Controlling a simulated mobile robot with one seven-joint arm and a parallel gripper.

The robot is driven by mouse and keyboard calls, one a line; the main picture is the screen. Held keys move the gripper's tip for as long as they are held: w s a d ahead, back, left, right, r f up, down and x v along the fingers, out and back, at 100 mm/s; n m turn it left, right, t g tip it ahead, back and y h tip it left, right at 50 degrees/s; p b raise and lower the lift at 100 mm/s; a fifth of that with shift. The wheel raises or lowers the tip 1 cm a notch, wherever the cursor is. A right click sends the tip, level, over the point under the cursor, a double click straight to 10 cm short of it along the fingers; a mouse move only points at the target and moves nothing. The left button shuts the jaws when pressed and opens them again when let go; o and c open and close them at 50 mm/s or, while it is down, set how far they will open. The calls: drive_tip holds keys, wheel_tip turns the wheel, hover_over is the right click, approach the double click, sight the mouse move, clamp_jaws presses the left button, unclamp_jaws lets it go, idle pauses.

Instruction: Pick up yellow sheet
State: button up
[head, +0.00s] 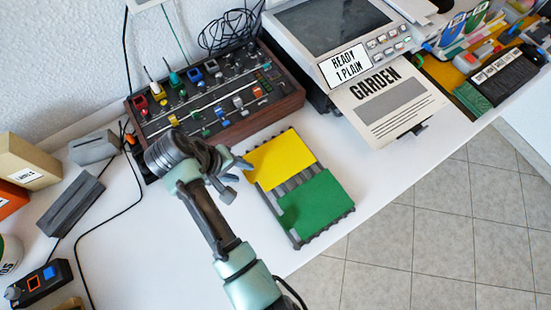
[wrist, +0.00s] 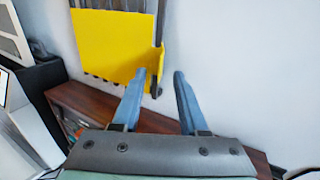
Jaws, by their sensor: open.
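The yellow sheet (head: 280,159) lies on the far half of a grey ribbed rack (head: 286,187) on the white table. A green sheet (head: 316,204) covers the near half. My gripper (head: 238,176) is at the left edge of the yellow sheet, open, with nothing between its fingers. In the wrist view my gripper (wrist: 159,82) has its fingers spread. The left fingertip overlaps a corner of the yellow sheet (wrist: 108,43); the right finger is clear of it. I cannot tell whether the left finger touches the sheet.
A wood-sided control panel (head: 215,95) with knobs and cables stands behind my gripper. A printer (head: 340,45) with a printed page (head: 387,100) is at the back right. Grey boxes and a dark cable lie to the left. The table's front edge runs right of the rack.

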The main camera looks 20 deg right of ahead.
drive_tip(key=shift+c, duration=0.3)
clamp_jaws()
